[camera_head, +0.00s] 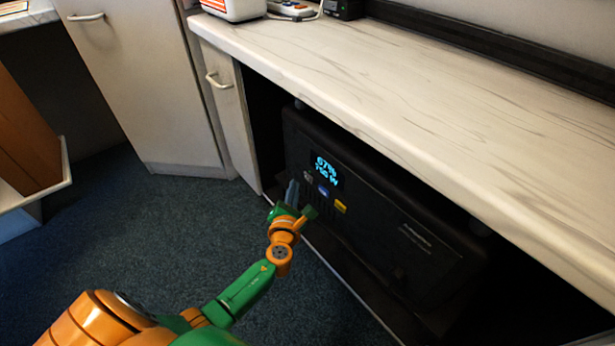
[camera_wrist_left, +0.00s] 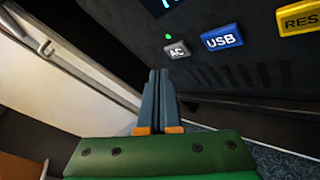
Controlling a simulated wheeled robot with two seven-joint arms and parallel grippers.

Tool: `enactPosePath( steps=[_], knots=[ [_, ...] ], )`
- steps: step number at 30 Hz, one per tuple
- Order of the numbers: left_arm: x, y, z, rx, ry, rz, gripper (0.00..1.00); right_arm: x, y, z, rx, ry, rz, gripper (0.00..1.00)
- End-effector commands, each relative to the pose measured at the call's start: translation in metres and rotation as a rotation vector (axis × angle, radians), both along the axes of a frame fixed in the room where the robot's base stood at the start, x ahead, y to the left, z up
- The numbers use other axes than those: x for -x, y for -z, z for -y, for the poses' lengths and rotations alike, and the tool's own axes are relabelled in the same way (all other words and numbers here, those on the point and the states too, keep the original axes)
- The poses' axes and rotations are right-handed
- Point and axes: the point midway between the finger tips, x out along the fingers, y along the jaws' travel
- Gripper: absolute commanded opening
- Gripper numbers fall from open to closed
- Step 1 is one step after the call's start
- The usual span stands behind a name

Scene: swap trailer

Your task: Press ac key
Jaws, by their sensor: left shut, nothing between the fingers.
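The black power unit (camera_head: 400,232) sits in an open bay under the counter, its lit blue display (camera_head: 325,171) facing out. In the left wrist view the grey AC key (camera_wrist_left: 177,50) is on its front, left of the blue USB key (camera_wrist_left: 222,40) and the yellow RES key (camera_wrist_left: 300,20). A small green light (camera_wrist_left: 168,36) glows above the AC key. My left gripper (camera_head: 292,190) is shut and empty in front of the unit. In the wrist view its fingertips (camera_wrist_left: 158,72) appear just below and left of the AC key; whether they touch the panel I cannot tell. My right gripper is not in view.
The marble-patterned counter (camera_head: 420,100) overhangs the unit. White cabinet doors (camera_head: 140,80) stand left of the bay. A white appliance (camera_head: 236,8) and small devices are at the counter's back left. Blue-grey carpet (camera_head: 130,230) is open in front.

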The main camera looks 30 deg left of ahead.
Motion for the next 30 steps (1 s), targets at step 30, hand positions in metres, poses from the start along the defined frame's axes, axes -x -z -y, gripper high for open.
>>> enactPosePath(
  steps=[30],
  knots=[
    [0.034,-0.001,-0.014,0.0,0.001,-0.001,0.0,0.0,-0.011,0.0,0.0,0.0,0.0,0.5]
  ],
)
